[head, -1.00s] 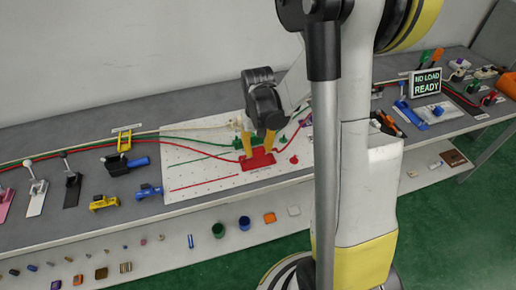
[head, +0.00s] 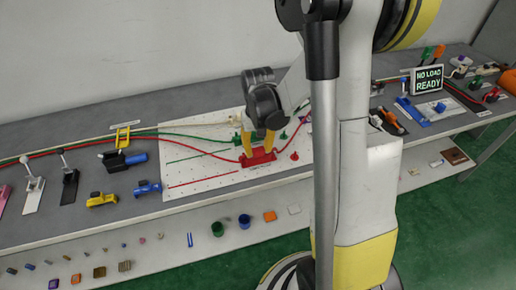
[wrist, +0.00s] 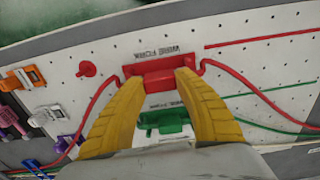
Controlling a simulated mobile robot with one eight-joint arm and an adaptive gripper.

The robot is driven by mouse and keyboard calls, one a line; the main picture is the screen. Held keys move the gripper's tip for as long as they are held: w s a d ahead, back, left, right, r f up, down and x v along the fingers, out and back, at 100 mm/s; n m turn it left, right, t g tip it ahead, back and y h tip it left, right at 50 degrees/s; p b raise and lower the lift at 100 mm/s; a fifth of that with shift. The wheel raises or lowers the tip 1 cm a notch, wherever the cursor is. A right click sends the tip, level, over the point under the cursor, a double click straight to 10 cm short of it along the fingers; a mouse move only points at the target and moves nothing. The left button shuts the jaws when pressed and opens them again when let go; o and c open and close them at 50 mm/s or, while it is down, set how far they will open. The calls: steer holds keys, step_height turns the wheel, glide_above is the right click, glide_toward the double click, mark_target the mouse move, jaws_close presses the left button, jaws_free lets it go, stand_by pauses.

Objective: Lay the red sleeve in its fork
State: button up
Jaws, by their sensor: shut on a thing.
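The red fork (head: 259,160) is a red block on the white pegboard (head: 205,155). It also shows in the wrist view (wrist: 160,84), beside a "WIRE FORK" label. My gripper (head: 258,149) has its yellow fingers down at the fork. In the wrist view my gripper (wrist: 154,75) is shut on the red sleeve (wrist: 154,65), which is at the fork between the fingertips. The red wire (wrist: 97,108) runs out from both sides. Sleeve and fork are the same red, so I cannot tell whether the sleeve rests fully in the fork.
A green fork (wrist: 165,124) with a green wire is beside the red one. A red peg (wrist: 86,69) stands on the board. Lever fixtures, such as a blue one (head: 147,188), line the bench to the left. A "NO LOAD READY" sign (head: 427,79) stands right.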

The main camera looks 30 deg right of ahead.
steer(key=shift+f, duration=0.1)
stand_by(0.3)
steer(key=shift+f+b, duration=0.55)
steer(key=shift+b, duration=0.05)
steer(key=o, duration=1)
steer(key=shift+c, duration=0.6)
steer(key=shift+r, duration=0.1)
